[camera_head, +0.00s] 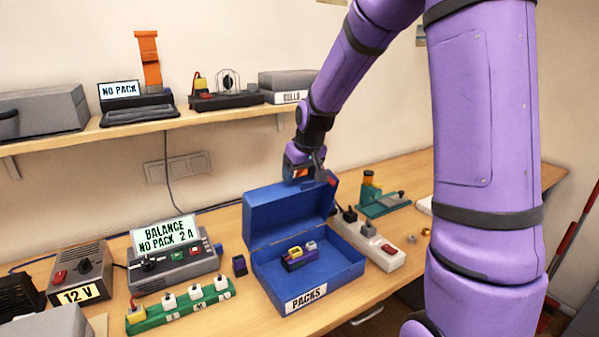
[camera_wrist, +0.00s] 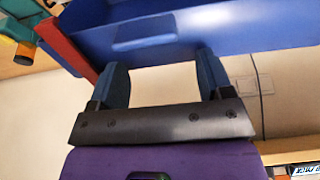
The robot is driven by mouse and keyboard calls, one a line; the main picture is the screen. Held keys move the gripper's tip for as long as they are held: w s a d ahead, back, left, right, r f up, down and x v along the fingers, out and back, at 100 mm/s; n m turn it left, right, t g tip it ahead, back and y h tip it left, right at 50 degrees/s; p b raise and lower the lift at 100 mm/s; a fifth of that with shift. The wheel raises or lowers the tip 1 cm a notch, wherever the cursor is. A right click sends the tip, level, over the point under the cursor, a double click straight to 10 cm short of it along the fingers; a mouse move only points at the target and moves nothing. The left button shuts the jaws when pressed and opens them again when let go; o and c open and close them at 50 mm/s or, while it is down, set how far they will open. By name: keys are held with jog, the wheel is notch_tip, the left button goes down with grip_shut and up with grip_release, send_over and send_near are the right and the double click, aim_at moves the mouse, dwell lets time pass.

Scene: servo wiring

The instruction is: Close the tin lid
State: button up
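The blue tin (camera_head: 312,299), labelled PACKS, stands on the workbench with its lid (camera_head: 285,213) raised at the back. A dark blue pack with yellow and grey parts (camera_head: 299,255) lies inside the tin. My gripper (camera_head: 304,174) is at the raised lid's upper edge, towards its right end. In the wrist view, its two fingers (camera_wrist: 163,72) are spread with a gap between them. The blue surface of what looks like the lid (camera_wrist: 220,28) spans the top of that view, just past the fingertips. Whether they touch it I cannot tell.
A white power strip (camera_head: 371,243) and a teal tool (camera_head: 384,205) stand right of the tin. The balance charger (camera_head: 172,262) and a green strip with plugs (camera_head: 181,307) are on its left. A shelf (camera_head: 150,131) runs along the wall behind.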

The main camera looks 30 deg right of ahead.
jog(key=s+v, duration=0.2)
jog(key=v, duration=1)
jog(key=shift+f, duration=0.3)
dwell(1.0)
dwell(0.5)
